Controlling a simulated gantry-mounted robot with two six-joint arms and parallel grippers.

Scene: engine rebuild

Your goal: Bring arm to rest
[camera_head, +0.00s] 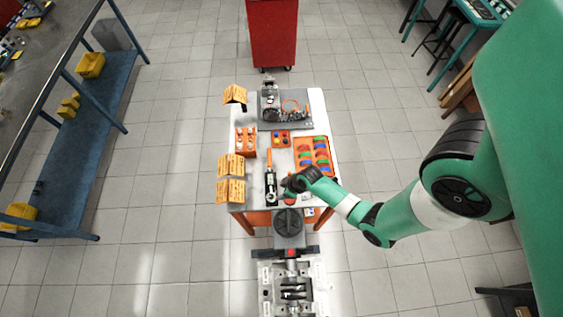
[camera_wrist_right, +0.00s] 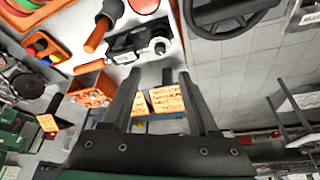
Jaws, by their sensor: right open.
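My green right arm (camera_head: 400,212) comes in from the right of the head view and reaches over the near right part of the white table (camera_head: 253,200). Its gripper (camera_head: 287,187) is over the near end of the table, beside a dark tool-like device (camera_head: 270,185); its jaws are too small to judge there. In the right wrist view the gripper (camera_wrist_right: 160,76) has its two dark fingers apart with nothing between them. The dark device (camera_wrist_right: 135,45) lies beyond the fingertips, apart from them. My left gripper is in neither view.
The table holds an orange tray of coloured rings (camera_head: 314,155), an orange block (camera_head: 246,140), orange note cards (camera_head: 231,165) and a grey tray (camera_head: 285,124) at the back. An engine block (camera_head: 291,285) stands in front. A red cabinet (camera_head: 273,30) is behind. Floor (camera_head: 150,220) is clear left.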

